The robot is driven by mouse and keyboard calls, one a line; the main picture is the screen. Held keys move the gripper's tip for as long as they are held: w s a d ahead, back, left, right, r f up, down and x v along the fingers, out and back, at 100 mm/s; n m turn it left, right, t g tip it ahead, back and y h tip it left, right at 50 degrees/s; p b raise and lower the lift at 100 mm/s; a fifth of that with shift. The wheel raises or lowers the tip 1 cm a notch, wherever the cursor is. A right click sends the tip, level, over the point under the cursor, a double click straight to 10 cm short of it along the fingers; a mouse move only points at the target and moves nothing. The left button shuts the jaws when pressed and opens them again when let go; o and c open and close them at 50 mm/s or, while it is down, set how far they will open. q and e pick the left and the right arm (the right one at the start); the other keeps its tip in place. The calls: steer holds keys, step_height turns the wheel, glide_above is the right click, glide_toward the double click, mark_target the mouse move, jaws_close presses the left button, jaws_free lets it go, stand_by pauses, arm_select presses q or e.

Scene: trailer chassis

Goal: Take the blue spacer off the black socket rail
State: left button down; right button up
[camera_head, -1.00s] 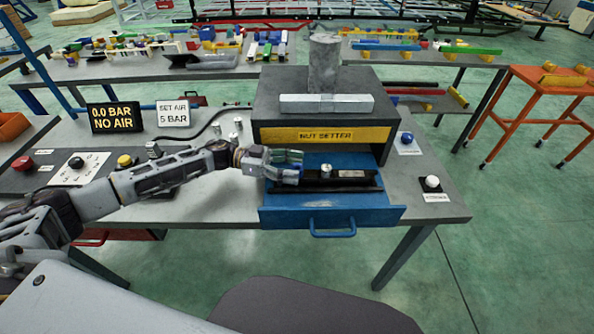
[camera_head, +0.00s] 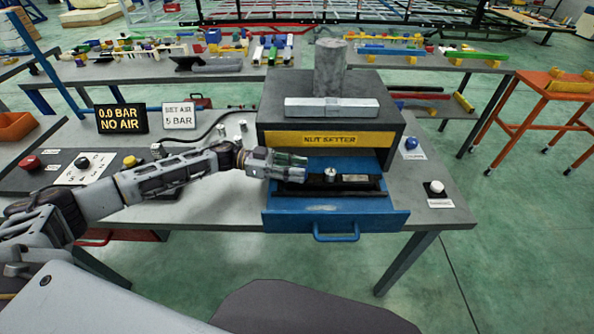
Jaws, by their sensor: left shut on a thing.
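The black socket rail (camera_head: 346,187) lies in the open blue drawer (camera_head: 336,221) under the NUT SETTER cabinet. A metal socket (camera_head: 330,175) stands upright on the rail near its middle. My left gripper (camera_head: 303,167) reaches in from the left over the rail's left end. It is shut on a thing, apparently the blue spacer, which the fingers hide. I cannot tell whether the spacer still touches the rail. My right gripper is not in view.
The dark cabinet (camera_head: 274,112) rises right behind the drawer, with a metal bar (camera_head: 332,107) and a grey cylinder (camera_head: 330,68) on top. The NO AIR display (camera_head: 122,119) stands at the left. The bench's right side holds a blue button (camera_head: 411,142) and a white one (camera_head: 436,187).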

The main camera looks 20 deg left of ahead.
arm_select(q)
step_height(320, 180, up, 28)
steer(key=p, duration=0.1)
steer(key=shift+f, duration=0.2)
stand_by(0.4)
stand_by(0.5)
